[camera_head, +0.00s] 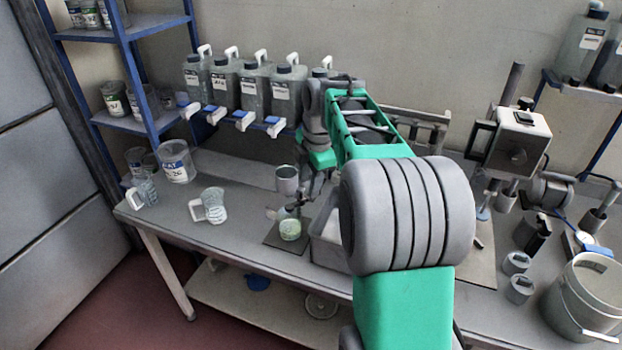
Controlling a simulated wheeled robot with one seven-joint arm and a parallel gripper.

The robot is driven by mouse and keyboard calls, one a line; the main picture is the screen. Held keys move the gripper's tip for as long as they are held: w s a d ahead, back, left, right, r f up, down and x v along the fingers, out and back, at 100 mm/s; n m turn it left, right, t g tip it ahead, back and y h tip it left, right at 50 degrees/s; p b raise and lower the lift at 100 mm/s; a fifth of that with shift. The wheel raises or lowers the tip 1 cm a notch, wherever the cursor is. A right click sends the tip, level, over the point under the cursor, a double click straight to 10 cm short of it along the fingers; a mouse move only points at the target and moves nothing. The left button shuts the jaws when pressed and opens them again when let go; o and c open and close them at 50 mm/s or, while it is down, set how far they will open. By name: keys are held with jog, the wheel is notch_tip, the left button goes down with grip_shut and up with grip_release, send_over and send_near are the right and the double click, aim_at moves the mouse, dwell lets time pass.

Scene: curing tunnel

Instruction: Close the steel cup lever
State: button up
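A steel cup (287,180) stands raised near the middle of the workbench, just left of my arm. A clear beaker with pale green contents (290,229) stands below it on a dark square base (272,240). Small dark and grey parts show between the cup and the beaker; I cannot tell which of them is the lever or how it is set. My gripper (300,204) is small and dark here, low at the cup's right side and above the beaker. I cannot tell whether it touches anything. My green and grey arm hides the area to the right.
A light tray (328,250) stands right of the beaker, partly behind my arm. Clear jugs (210,205) and a labelled tub (176,162) stand at the left. Several canisters with taps (254,90) line the wall. A metal bucket (584,300) is at the front right.

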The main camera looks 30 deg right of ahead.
aim_at(303, 201)
jog(key=w+f, duration=0.1)
jog(key=f, duration=0.1)
jog(key=w+d+f+n+p, duration=0.1)
jog(key=f, duration=0.1)
jog(key=w+d+f+n+p, duration=0.1)
jog(key=f, duration=0.2)
jog(key=shift+w, duration=0.25)
jog(key=shift+c, duration=0.6)
grip_shut()
